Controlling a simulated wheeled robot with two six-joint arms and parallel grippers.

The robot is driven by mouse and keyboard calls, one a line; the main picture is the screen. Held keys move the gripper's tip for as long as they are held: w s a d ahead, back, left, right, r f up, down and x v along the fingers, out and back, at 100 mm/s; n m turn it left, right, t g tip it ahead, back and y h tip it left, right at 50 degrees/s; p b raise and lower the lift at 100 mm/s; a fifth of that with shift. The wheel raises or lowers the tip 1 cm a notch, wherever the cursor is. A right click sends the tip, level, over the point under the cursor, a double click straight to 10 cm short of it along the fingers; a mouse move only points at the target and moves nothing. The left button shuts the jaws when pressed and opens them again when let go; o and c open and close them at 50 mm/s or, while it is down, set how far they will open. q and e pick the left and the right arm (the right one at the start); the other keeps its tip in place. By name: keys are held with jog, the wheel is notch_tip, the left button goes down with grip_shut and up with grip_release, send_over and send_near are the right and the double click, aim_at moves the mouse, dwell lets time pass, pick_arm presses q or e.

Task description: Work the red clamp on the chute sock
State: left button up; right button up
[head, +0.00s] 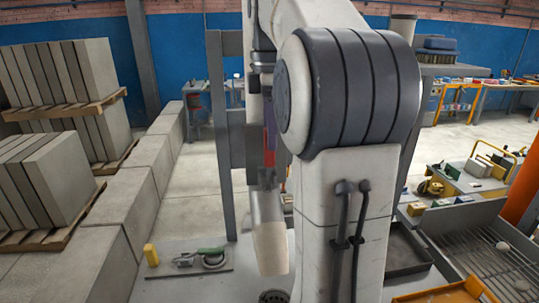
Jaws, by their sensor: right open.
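The chute sock (270,243) is a pale beige tube hanging in the middle of the head view, its lower end above the grey bench. A narrow strip of red (271,136), which looks like part of the clamp, shows above it beside a grey upright. My right gripper (267,178) is open and close to the top of the sock, mostly hidden behind my own large arm link. I cannot tell whether it touches the clamp. My left gripper is not in view.
A grey post (218,130) stands just left of the sock. Concrete panels (45,175) are stacked at left. A grated tray (485,255) is at right.

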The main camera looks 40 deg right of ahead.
aim_at(269, 162)
jog(key=shift+f, duration=2.45)
grip_shut()
